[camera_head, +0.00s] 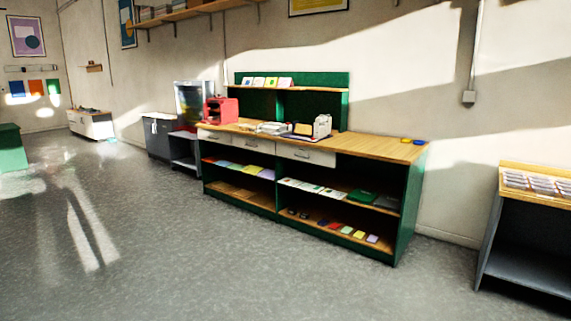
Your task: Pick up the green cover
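A long wooden-topped desk with a dark green frame (405,218) stands against the wall. A dark green flat item (363,196) lies on its right middle shelf and may be the green cover; it is too small to be sure. On the lower right shelf are a small green piece (346,230) and a yellow-green piece (359,234) in a row of several coloured pieces. Neither of my grippers shows in this view.
A red box-like device (221,110) and a pale machine (322,126) stand on the desktop. A dark table with a wooden top (510,250) is at the right edge. The grey floor (220,265) in front is clear. A green block (11,148) is at far left.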

